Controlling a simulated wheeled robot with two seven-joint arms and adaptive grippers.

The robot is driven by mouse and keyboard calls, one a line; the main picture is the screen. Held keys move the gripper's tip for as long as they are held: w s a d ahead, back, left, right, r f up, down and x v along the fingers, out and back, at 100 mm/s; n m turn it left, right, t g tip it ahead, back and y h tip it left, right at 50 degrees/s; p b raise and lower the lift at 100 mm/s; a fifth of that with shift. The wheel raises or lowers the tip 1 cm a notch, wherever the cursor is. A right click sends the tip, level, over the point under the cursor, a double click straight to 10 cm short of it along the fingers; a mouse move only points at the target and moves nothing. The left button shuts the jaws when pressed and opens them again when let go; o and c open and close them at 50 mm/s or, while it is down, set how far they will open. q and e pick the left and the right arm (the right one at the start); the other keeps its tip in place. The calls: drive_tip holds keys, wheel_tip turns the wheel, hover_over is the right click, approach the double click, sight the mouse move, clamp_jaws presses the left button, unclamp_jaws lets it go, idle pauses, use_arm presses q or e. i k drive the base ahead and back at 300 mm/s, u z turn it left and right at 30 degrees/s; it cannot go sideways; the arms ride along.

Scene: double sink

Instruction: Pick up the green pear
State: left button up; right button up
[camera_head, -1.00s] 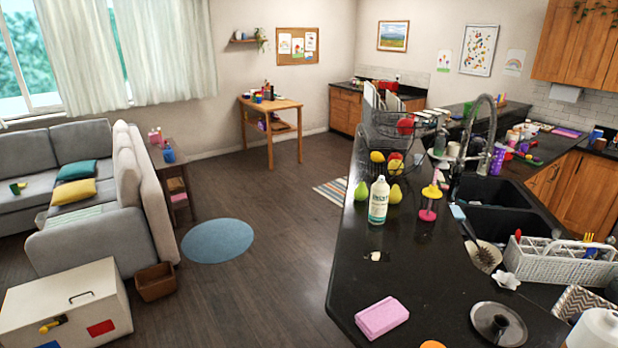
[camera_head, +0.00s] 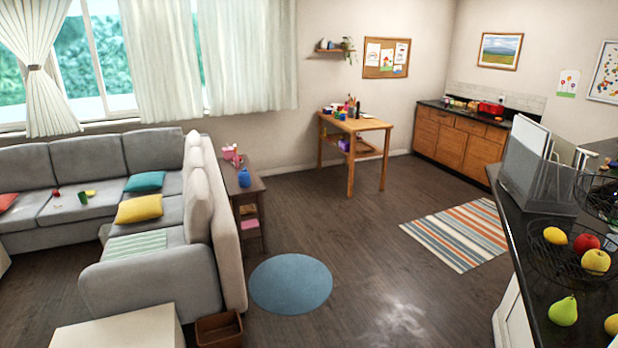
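A green pear (camera_head: 563,311) stands upright on the black counter (camera_head: 540,283) at the lower right, in front of the wire fruit basket (camera_head: 548,262). A second, yellower fruit (camera_head: 612,325) is cut off by the right edge beside it. The basket holds a lemon (camera_head: 554,236), a red apple (camera_head: 586,243) and a yellow apple (camera_head: 596,262). Neither of my grippers shows in the head view.
Dark wooden floor (camera_head: 370,250) lies open left of the counter, with a striped rug (camera_head: 457,234) and a round blue rug (camera_head: 291,284). A grey sofa (camera_head: 150,275), a white chest (camera_head: 120,328) and a brown bin (camera_head: 219,329) stand at the left. A wooden table (camera_head: 356,125) stands at the back wall.

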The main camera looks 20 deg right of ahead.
sight(564, 312)
drive_tip(key=i, duration=0.5)
drive_tip(key=z, duration=2.05)
drive_tip(key=i, duration=1.2)
drive_tip(key=z, duration=0.05)
